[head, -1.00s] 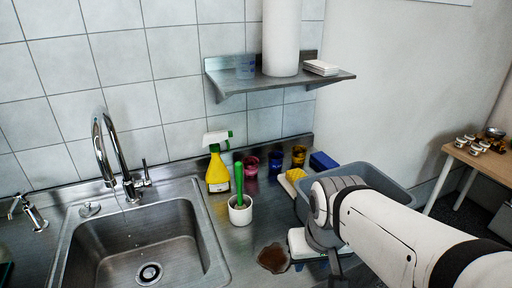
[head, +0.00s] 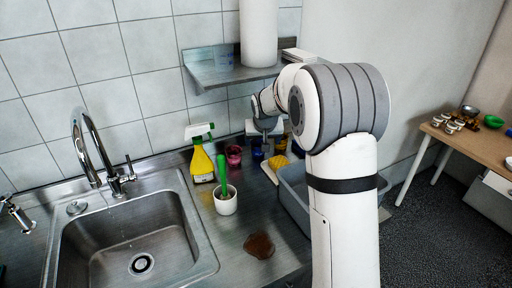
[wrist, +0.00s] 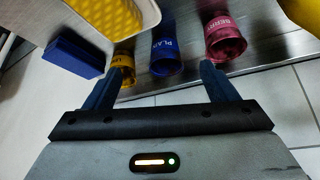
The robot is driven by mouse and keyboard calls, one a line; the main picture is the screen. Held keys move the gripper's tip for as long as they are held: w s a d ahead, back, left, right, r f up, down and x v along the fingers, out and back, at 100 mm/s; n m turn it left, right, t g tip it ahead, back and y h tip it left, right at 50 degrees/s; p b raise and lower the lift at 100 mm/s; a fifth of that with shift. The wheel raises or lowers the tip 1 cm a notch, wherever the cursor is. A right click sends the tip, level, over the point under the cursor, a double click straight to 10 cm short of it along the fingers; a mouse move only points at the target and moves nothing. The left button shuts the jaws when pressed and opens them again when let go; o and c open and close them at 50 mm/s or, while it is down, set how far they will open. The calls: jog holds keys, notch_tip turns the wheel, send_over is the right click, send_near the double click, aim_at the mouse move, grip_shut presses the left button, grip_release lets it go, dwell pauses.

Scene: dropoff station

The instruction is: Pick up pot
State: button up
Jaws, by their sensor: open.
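Three coloured pots stand by the back wall: pink-red (head: 234,155), blue (head: 258,154) and yellow (head: 281,143). The wrist view shows the blue pot (wrist: 167,57) near the middle with partly legible white lettering, the yellow pot (wrist: 123,66) at left and the red pot, marked BERRY (wrist: 225,38), at right. My gripper (wrist: 163,72) is open and empty, its fingertips either side of the blue pot in the picture. I cannot tell how far away the pot is. In the head view my arm partly hides the pots. A white pot (head: 226,205) holding a green brush stands nearer the sink.
A yellow spray bottle (head: 202,164) stands left of the pots. A yellow sponge (wrist: 105,14) and a blue block (wrist: 72,52) lie close by. A grey tub (head: 291,198) is on the counter, partly behind my arm. A shelf (head: 222,76) hangs above; the sink (head: 130,250) is at left.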

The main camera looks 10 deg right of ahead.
send_near(258, 145)
jog(key=shift+s+a+f+t+p, duration=0.15)
jog(key=shift+f+t+p, duration=0.15)
jog(key=shift+f, duration=0.45)
jog(key=shift+p+x, duration=1.05)
jog(key=shift+x, duration=2.85)
jog(key=shift+c, duration=0.3)
jog(key=c, duration=1)
jog(key=shift+o, duration=0.2)
jog(key=shift+r, duration=0.1)
